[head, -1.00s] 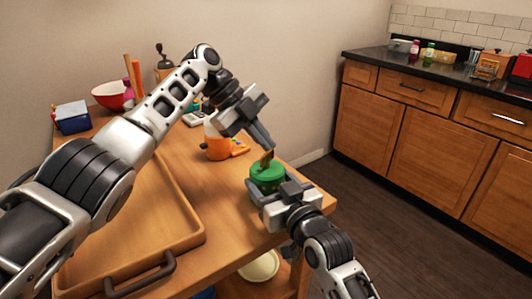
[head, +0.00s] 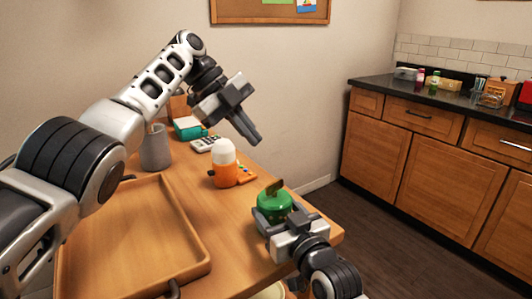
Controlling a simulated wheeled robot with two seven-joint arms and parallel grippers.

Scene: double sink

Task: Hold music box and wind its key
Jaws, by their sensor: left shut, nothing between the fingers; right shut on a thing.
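The music box (head: 273,205) is a round green box near the table's right front corner, with a flat brown key (head: 274,187) standing up from its top. My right gripper (head: 278,222) is shut on the music box from the near side; its fingers are partly hidden by its own body. My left gripper (head: 257,141) is shut and empty, in the air above and a little left of the key, apart from it, with its fingers pointing down to the right.
A wooden tray (head: 200,268) fills the table's left front. An orange and white bottle (head: 224,165) stands left of the music box. A calculator (head: 205,144), a teal box (head: 187,128) and a grey cup (head: 155,148) are farther back. A counter (head: 440,82) stands across the floor.

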